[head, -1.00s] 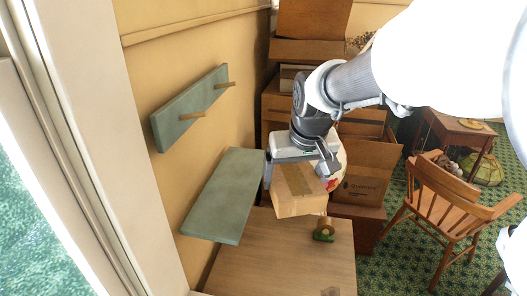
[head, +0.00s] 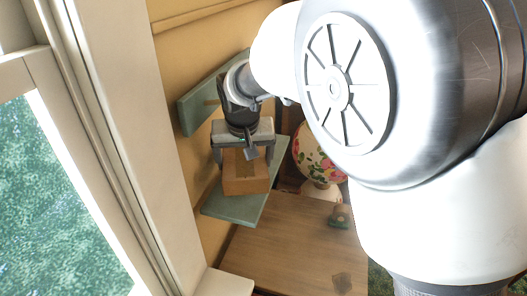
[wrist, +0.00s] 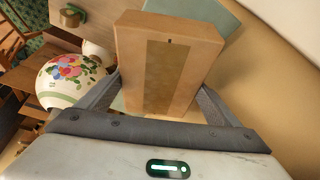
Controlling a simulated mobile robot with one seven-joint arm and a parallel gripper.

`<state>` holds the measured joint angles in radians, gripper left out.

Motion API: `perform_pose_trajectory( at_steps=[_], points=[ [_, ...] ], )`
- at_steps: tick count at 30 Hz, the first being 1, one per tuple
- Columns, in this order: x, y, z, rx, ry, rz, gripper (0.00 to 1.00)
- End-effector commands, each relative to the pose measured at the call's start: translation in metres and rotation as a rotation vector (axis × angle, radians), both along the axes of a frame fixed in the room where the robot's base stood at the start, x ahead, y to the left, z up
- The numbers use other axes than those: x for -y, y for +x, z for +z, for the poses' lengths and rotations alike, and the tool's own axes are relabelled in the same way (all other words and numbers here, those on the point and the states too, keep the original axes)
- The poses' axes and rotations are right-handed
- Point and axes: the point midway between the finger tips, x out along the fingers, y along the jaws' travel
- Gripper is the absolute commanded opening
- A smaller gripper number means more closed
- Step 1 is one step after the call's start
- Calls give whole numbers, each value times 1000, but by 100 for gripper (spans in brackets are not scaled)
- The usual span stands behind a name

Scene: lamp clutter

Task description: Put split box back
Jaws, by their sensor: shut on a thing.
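A small brown cardboard box (head: 246,178) with a tape strip is between the fingers of my gripper (head: 243,158), which is shut on it. In the head view the box is over the green wall shelf (head: 232,212); I cannot tell whether it touches the shelf. In the wrist view the box (wrist: 165,65) fills the space between both fingers, and part of the green shelf (wrist: 210,14) shows beyond it.
A wooden table (head: 285,245) stands below and right of the shelf, with a tape dispenser (head: 340,216) on it. A flowered lamp (head: 319,155) stands close right of the shelf. A window is at left.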

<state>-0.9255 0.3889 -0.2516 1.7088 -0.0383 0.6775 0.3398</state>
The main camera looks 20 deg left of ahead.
Motion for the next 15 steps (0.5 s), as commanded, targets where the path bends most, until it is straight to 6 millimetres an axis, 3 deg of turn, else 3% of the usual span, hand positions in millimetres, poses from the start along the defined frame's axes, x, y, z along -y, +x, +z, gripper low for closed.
perform_pose_trajectory(
  at_steps=[7,15],
  points=[
    [1,0,-39,-2,-2,0,47],
    [-8,0,-46,1,0,0,47]
  ],
)
